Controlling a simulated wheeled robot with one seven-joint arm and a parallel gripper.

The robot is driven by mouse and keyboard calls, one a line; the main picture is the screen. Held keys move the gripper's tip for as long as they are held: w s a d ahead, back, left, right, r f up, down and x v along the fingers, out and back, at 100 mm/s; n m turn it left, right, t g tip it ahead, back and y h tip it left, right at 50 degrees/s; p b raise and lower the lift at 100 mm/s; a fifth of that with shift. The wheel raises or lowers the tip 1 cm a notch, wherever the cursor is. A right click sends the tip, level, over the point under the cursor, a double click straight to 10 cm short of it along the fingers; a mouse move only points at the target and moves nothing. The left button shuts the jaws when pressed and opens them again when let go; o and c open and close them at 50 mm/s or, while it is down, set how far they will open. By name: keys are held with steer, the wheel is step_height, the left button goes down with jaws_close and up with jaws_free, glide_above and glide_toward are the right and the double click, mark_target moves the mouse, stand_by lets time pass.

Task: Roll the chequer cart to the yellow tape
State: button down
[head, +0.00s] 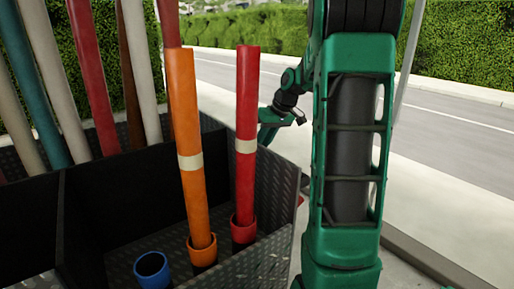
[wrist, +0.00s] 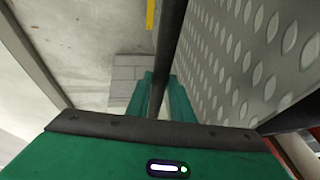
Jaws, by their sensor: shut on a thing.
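The chequer cart (head: 275,195) fills the left of the head view, a dark bin with raised-pattern metal walls. Its patterned wall (wrist: 245,50) fills the right of the wrist view. My gripper (wrist: 160,80) has its two green fingers on either side of a dark bar (wrist: 172,30) beside that wall, and is shut on it. In the head view my green wrist shows just beyond the cart's far right side, partly hidden by a red tube; the fingertips are hard to make out there. A strip of yellow tape (wrist: 150,14) shows on the pale ground at the top of the wrist view.
An orange tube (head: 187,140) and a red tube (head: 246,125) stand in ringed sockets in the cart; a blue-ringed socket (head: 152,270) looks empty. Several long poles lean at the left. Pale pavement (head: 430,185) lies right, with a road (head: 450,115) and hedges beyond.

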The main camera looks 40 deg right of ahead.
steer(key=shift+w+r, duration=0.15)
steer(key=c, duration=1.7)
jaws_free()
steer(key=shift+o, duration=0.7)
steer(key=v, duration=1)
steer(key=shift+s+r, duration=0.2)
steer(key=shift+s, duration=0.1)
